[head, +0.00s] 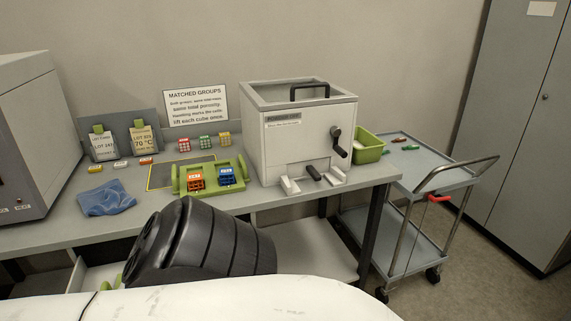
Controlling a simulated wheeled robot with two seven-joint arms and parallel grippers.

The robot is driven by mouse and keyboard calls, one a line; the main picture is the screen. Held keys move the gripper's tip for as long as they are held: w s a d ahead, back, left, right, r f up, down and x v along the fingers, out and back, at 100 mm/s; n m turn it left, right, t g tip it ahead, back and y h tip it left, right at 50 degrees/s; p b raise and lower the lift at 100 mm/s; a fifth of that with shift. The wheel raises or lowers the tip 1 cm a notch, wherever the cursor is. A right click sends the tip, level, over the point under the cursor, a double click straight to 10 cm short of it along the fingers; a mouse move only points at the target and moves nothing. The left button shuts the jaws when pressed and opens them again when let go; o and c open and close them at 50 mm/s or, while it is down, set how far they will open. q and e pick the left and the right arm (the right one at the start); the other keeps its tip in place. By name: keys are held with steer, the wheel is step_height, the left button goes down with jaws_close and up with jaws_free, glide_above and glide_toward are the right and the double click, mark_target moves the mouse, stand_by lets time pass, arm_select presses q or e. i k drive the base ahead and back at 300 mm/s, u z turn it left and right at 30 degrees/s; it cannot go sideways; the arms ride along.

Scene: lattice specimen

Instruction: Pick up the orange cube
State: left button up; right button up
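The orange cube (195,180) has a small light label on top and sits in the left part of a green holder (208,191) on the bench. A blue cube (227,178) sits beside it, to its right, in the same holder. Both cubes look upright, and the orange cube's top and front are visible. Neither gripper can be made out.
A blue cloth (107,198) lies left. A cart (425,170) stands right of the bench (320,193).

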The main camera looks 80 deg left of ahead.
mark_target(195, 181)
steer(key=i, duration=0.2)
steer(key=u, duration=1.25)
